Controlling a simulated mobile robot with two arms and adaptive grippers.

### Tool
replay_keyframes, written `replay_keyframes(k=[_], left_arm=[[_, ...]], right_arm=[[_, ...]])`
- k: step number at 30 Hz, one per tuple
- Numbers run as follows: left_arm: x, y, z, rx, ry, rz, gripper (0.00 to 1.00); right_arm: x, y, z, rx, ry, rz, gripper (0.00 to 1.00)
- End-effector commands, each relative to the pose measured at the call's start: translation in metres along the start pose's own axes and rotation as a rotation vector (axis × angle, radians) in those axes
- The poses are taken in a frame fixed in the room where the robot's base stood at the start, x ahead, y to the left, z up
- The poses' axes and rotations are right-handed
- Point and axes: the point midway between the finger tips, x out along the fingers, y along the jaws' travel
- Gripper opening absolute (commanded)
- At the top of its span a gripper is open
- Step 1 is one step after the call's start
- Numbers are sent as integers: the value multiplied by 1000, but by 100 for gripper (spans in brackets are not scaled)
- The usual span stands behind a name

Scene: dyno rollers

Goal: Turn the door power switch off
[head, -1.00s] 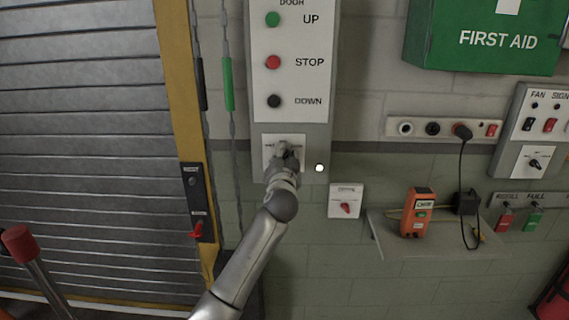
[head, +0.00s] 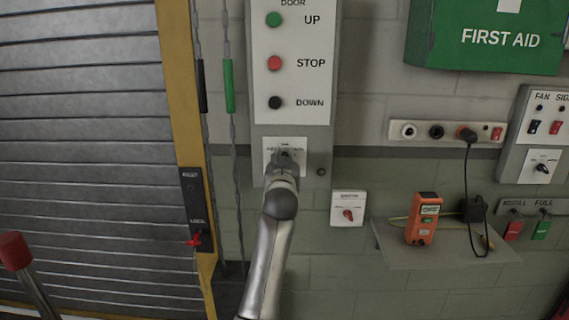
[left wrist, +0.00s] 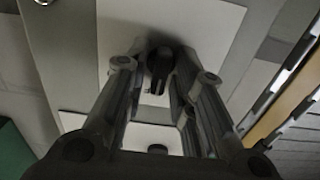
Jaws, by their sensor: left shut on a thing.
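The door power switch plate (head: 299,146) is a white square on the grey door panel, below the black DOWN button. My left gripper (head: 287,158) covers most of it in the head view. In the left wrist view its fingers are shut around a dark rotary knob (left wrist: 161,63) in the middle of the white plate (left wrist: 215,40). The plate's lettering is partly hidden and too blurred to read fully. A small round lamp (head: 321,172) right of the plate is dark. My right gripper is not in view.
The panel's green UP (head: 274,19), red STOP (head: 274,63) and black DOWN (head: 275,102) buttons are above. A plate with a red knob (head: 348,214) is at lower right, near a shelf (head: 400,258) with an orange device (head: 423,218). Hanging cords and a roller door are left.

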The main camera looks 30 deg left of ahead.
Motion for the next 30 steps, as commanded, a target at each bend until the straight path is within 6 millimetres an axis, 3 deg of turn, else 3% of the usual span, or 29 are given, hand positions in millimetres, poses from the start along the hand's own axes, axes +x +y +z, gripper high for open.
replay_keyframes(k=[14,15,16,30], left_arm=[[0,0,0,-16,-1,1,0],[0,0,0,-16,-1,0,26],[0,0,0,-15,-1,0,30],[-8,0,0,-14,-1,0,32]], right_arm=[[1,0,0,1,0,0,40],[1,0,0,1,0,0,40],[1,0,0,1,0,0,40],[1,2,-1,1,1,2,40]])
